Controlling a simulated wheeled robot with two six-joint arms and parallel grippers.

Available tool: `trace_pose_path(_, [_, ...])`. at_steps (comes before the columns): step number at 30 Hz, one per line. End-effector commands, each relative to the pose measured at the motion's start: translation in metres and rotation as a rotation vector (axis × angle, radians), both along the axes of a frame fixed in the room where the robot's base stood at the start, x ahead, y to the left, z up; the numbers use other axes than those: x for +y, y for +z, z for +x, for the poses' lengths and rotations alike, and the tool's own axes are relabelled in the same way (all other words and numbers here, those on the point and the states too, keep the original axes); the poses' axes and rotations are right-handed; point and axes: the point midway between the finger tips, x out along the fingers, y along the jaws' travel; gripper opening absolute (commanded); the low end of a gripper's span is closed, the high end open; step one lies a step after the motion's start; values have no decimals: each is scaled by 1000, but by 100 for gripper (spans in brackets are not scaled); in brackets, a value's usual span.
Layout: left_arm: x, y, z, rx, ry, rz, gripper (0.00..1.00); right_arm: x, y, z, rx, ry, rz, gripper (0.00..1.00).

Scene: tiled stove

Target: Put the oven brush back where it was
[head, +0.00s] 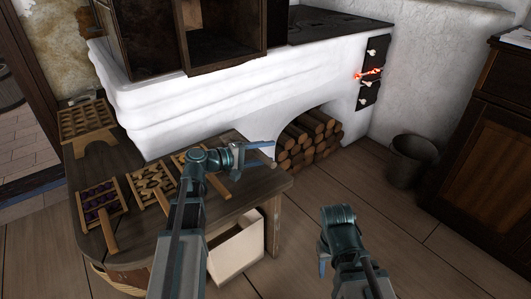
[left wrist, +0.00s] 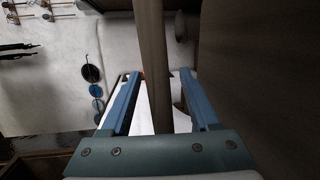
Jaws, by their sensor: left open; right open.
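My left gripper (head: 261,155) is open above the right part of the wooden table, its fingers pointing right. In the left wrist view its two blue fingers (left wrist: 158,78) stand apart, with a long plain wooden pole (left wrist: 152,45) showing between them and a gap on each side. I cannot tell whether this pole is the oven brush's handle or how far off it is; no bristles show. My right gripper (head: 322,262) is low at the right over the floor, open, with its fingers partly hidden. I cannot make out the oven brush in the head view.
The table (head: 240,198) holds several wooden trays (head: 100,205). A dark bucket (head: 410,165) and a brown cabinet (head: 495,145) stand right. A pale box (head: 236,250) is below the table.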

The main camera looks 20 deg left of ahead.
Motion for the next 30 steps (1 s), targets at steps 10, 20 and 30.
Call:
trace_pose_path(10, [39,11,-35,-1,6,0,62,0,11,0,1,0,0,50])
trace_pose_path(20, [86,21,-76,-2,4,1,62,0,21,0,1,0,0,50])
trace_pose_path(30, [102,24,-90,-2,1,1,62,0,24,0,2,0,-1,50])
